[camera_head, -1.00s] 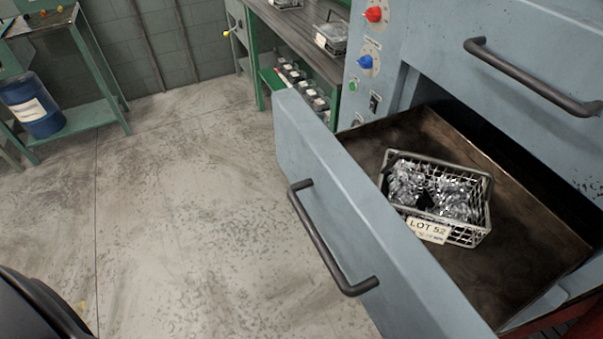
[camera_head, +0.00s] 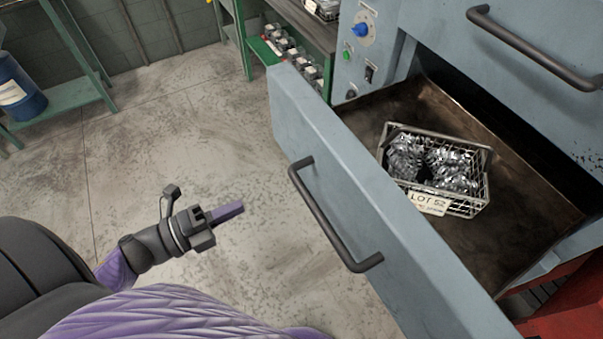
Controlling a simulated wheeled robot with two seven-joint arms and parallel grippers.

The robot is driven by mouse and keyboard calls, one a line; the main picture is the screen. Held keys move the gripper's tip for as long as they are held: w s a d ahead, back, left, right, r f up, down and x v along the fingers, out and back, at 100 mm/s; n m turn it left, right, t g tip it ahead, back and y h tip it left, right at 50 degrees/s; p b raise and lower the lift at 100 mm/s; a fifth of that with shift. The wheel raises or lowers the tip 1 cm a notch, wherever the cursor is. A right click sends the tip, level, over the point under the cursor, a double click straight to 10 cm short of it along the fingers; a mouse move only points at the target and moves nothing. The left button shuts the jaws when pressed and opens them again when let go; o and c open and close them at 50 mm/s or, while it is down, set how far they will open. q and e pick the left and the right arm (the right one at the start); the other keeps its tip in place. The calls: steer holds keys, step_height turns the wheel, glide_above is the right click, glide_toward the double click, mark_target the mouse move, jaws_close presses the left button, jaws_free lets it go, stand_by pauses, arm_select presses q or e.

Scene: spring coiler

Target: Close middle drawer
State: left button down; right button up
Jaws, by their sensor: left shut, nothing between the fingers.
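The middle drawer (camera_head: 385,225) of the blue-grey cabinet stands pulled out, its front panel facing the lower left. Its dark bar handle (camera_head: 333,222) is on that front. A wire basket (camera_head: 470,207) of shiny metal coils, with a "LOT 52" label, sits inside on the brown drawer floor. My left gripper (camera_head: 238,208) is left of the handle, over the floor, apart from the drawer. Its purple fingers are shut and empty, pointing right. My right gripper is not in view.
Another dark handle (camera_head: 535,50) is on the cabinet front above the open drawer. A green workbench (camera_head: 245,45) with parts stands behind. A blue drum (camera_head: 20,92) sits on a green shelf at the far left. The concrete floor (camera_head: 170,130) left of the drawer is clear.

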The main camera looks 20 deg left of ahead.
mark_target(314, 173)
arm_select(q)
steer(key=x, duration=1.4)
steer(key=shift+s, duration=0.1)
